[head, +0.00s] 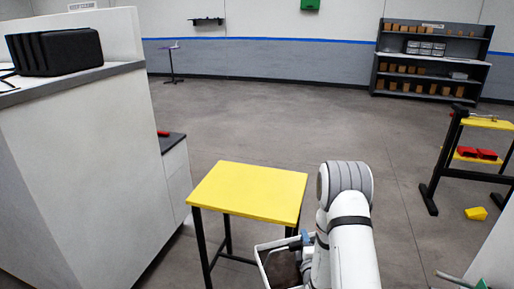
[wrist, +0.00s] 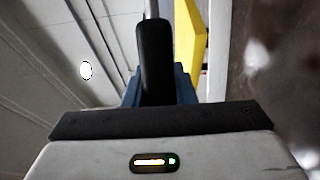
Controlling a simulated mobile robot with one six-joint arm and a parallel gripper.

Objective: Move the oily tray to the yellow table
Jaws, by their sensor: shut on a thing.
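The oily tray (head: 282,270), with a pale rim and a dark brown inside, is at the bottom of the head view, partly hidden by my arm. My gripper (head: 299,243) is shut on its rim. In the wrist view the gripper (wrist: 155,75) shows a dark finger between blue parts, and the tray's blurred brown inside (wrist: 280,85) fills the right side. The yellow table (head: 248,191) has a bare top and black legs. It stands just beyond the tray, and a strip of it shows in the wrist view (wrist: 190,40).
A tall white cabinet (head: 80,180) with a black case (head: 55,52) on it stands at the left. A black stand with yellow shelves (head: 484,125) and red bins is at the right, a yellow block (head: 475,213) on the floor by it. The floor beyond the table is clear.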

